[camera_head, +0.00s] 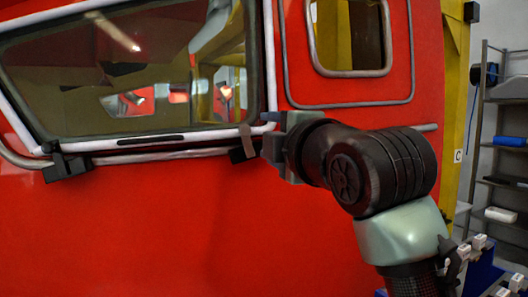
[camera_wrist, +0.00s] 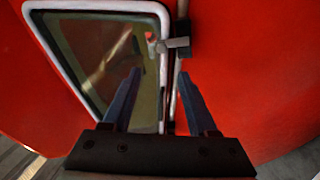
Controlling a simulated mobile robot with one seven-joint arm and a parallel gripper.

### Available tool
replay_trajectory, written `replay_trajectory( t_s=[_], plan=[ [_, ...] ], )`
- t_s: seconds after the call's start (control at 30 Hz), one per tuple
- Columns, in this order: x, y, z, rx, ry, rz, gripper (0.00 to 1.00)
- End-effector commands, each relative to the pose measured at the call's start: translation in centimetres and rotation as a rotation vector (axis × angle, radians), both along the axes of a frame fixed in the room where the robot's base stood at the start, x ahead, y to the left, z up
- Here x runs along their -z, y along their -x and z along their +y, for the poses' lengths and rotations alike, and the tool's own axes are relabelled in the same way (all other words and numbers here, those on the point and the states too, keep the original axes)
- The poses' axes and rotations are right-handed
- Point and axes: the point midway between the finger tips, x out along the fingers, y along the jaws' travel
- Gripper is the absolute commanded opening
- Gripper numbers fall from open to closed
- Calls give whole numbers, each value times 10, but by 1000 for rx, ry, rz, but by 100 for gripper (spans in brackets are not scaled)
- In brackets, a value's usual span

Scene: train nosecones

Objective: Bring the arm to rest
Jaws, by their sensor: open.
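My gripper (camera_head: 262,133) is in front of the red train nosecone (camera_head: 190,220), near the lower right corner of its large framed window (camera_head: 130,70). I cannot tell whether a finger touches the nosecone.
A second dark clamp (camera_head: 66,166) sits at the window's lower left. A small window (camera_head: 350,35) is at upper right. A yellow post (camera_head: 456,90) and a shelf rack (camera_head: 505,130) stand at the right. The red surface below the large window is clear.

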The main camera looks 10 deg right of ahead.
Motion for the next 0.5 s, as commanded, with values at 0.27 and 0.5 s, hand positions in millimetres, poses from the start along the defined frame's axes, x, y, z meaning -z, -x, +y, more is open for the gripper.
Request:
replay_trajectory(
  t_s=[0.27, 0.5],
  plan=[
    [-27, 47, 62, -112, -515, -184, 59],
    [-43, 135, 81, -297, -1127, -363, 59]
  ],
)
